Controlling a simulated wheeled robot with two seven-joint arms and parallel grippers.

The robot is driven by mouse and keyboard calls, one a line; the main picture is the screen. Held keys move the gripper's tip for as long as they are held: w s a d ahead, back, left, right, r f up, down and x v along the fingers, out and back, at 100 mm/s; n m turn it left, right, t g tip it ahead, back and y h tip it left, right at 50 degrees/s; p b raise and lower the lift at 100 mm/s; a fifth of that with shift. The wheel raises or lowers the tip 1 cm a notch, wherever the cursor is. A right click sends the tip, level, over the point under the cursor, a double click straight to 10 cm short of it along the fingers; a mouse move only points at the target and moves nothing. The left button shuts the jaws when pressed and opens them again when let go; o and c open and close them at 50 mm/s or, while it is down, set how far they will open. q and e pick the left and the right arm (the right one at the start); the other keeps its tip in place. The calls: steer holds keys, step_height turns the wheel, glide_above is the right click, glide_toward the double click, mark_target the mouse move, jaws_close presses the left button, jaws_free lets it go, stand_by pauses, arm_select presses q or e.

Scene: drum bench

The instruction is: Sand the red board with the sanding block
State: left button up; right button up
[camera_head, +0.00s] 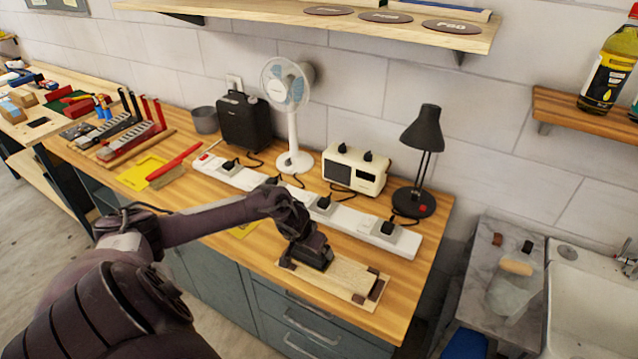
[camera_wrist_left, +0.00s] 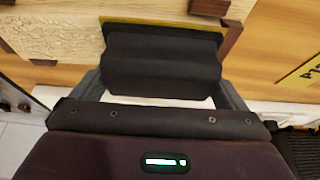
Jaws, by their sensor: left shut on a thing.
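My left gripper (camera_head: 309,252) is low over the bench at the front right and is shut on the black sanding block (camera_wrist_left: 162,62). The block has a thin yellow edge in the left wrist view and is hard to tell from the dark gripper in the head view. It is at the left part of a pale wooden board (camera_head: 342,283), seemingly resting on it. The board looks pale, not red, and lies between dark brown corner stops (camera_head: 376,288). The board also shows in the left wrist view (camera_wrist_left: 55,30). My right gripper is not in view.
A long white power strip (camera_head: 345,219) with black plugs runs behind the board. A fan (camera_head: 292,125), a cream radio-like box (camera_head: 354,170) and a black lamp (camera_head: 421,150) stand behind it. A red strip (camera_head: 178,160) and a yellow sheet (camera_head: 140,172) lie left.

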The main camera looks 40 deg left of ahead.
arm_select(q)
steer(key=shift+s+a+f, duration=0.1)
steer(key=shift+s+a, duration=0.15)
steer(key=shift+a, duration=0.2)
steer(key=shift+w+r, duration=0.15)
steer(key=shift+r, duration=2.9)
